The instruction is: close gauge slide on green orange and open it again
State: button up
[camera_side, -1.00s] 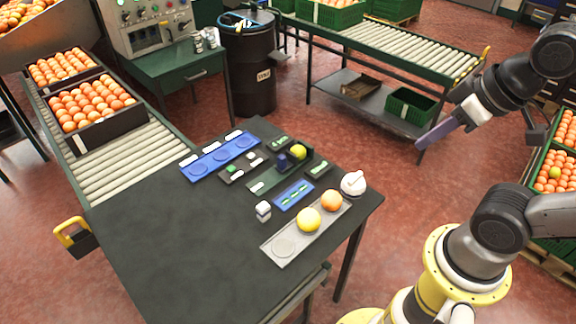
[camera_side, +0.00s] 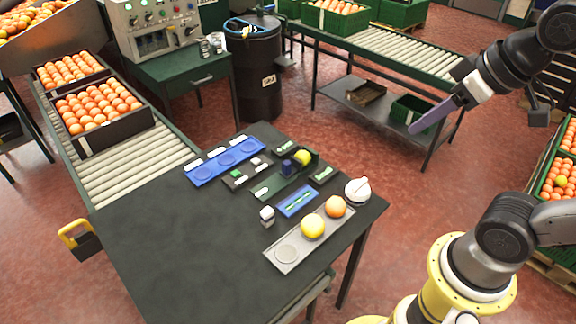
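The green orange (camera_side: 303,157) looks yellow-green and sits at the far right end of the dark green gauge (camera_side: 268,189) on the black table. The gauge's dark blue slide block (camera_side: 287,168) stands just left of the fruit; I cannot tell whether the two touch. My gripper (camera_side: 432,118) is in the air to the upper right, well away from the gauge. Its long purple-grey fingers point down and left. They overlap from this side, so their opening does not show. I see nothing held at the tips.
A grey tray (camera_side: 286,254) holds a yellow fruit (camera_side: 313,226) and an orange (camera_side: 336,206). The table's front left is clear.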

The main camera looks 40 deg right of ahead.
jog(key=w+r, duration=0.3)
jog(key=w, duration=0.3)
jog(key=g, duration=0.6)
send_over(287, 162)
notch_tip(287, 162, down, 24)
jog(key=r, duration=0.1)
notch_tip(287, 162, down, 14)
jog(key=shift+f, duration=0.15)
grip_shut()
